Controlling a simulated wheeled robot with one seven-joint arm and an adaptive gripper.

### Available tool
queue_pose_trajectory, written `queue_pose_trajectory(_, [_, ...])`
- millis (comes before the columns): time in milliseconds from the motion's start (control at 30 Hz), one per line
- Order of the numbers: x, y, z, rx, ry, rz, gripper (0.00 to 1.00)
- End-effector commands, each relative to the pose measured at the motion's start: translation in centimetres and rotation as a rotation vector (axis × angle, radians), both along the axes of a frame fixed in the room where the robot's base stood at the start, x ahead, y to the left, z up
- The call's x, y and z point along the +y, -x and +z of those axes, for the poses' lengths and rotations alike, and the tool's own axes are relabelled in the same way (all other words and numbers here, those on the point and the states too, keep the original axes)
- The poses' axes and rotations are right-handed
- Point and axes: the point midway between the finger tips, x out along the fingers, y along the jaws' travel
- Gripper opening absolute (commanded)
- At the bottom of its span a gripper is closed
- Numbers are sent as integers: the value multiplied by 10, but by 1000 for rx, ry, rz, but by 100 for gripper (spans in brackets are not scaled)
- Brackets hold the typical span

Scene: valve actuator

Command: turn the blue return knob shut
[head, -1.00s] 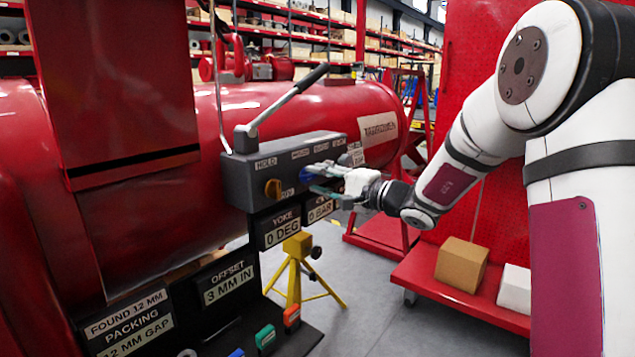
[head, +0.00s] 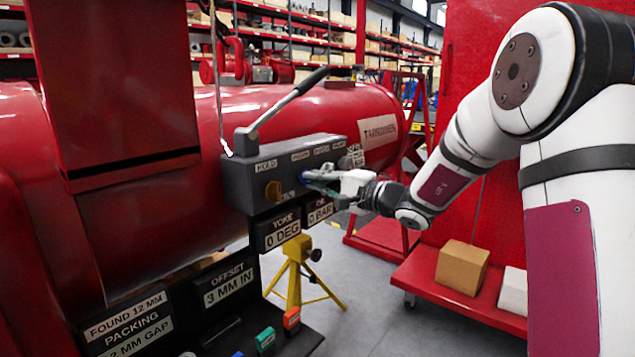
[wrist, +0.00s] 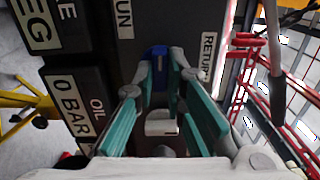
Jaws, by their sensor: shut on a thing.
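The blue return knob (wrist: 156,52) sits on the face of the dark control box (head: 240,182), beside a RETURN label (wrist: 208,58) in the wrist view. My gripper (wrist: 160,75) has its teal-padded fingers closed on both sides of the knob. In the head view my gripper (head: 318,177) reaches the box from the right, and its fingers mostly hide the knob; a little blue (head: 304,178) shows at their tips.
An orange knob (head: 273,191) is left of the blue one, and a long-handled lever (head: 285,105) rises above the box. Display plates (head: 282,237) hang below. A yellow stand (head: 297,265) is beneath. A red cart with boxes (head: 461,265) stands right.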

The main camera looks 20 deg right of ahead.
Motion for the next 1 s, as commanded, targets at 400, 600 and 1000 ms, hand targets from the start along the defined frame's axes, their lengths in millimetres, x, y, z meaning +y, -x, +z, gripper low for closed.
queue_pose_trajectory(400, [0, 0, -1, 165, -224, 0, 0])
queue_pose_trajectory(600, [0, 1, 0, 279, -379, 0, 0])
queue_pose_trajectory(1000, [-1, 1, 1, 503, -688, -2, 0])
